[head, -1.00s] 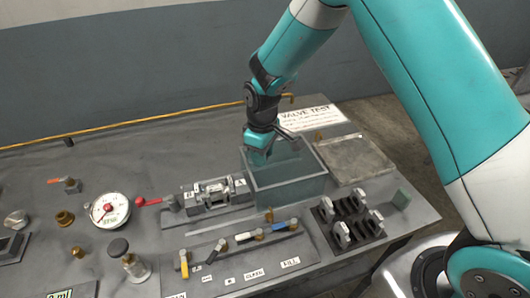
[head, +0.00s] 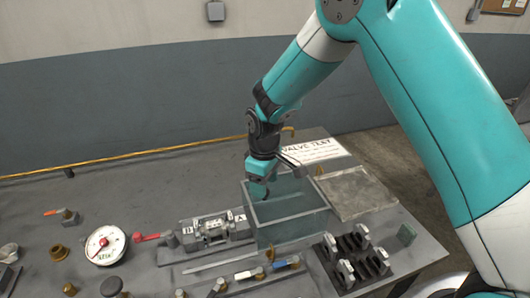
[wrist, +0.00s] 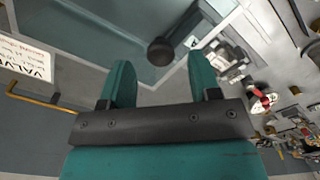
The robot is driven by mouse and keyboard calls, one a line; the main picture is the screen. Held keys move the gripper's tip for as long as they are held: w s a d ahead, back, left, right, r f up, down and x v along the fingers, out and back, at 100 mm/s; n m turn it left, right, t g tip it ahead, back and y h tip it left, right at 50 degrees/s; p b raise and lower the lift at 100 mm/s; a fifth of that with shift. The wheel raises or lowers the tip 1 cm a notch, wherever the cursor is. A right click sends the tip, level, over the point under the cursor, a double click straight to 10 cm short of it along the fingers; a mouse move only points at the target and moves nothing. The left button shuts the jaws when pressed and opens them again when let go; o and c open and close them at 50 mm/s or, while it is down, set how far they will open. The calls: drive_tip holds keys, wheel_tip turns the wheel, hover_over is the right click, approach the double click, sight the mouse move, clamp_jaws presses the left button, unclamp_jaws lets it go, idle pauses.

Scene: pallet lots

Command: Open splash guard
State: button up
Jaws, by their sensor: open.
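A clear, grey-tinted box (head: 292,228), which looks like the splash guard, stands on the bench to the right of the valve fixture. In the wrist view its see-through panels (wrist: 85,35) fill the upper left and middle. A dark round knob (wrist: 161,51) shows there, just beyond and between my fingertips. My gripper (head: 259,192) points down at the box's back left corner. In the wrist view my gripper (wrist: 160,70) is open, with nothing seen between its teal fingers. I cannot tell whether they touch the knob. The knob is hidden in the head view.
A VALVE TEST sign (head: 316,151) lies behind. The bench's back left is clear.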

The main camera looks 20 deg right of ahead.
wheel_tip(320, 180, up, 15)
drive_tip(key=b, duration=0.2)
drive_tip(key=shift+r, duration=0.15)
drive_tip(key=shift+s, duration=0.1)
drive_tip(key=s+a+r+m+y, duration=0.1)
drive_tip(key=s+y, duration=0.3)
drive_tip(key=s, duration=2.3)
drive_tip(key=shift+s+a+r+m, duration=0.15)
drive_tip(key=shift+a+r+m, duration=0.2)
drive_tip(key=shift+m, duration=0.15)
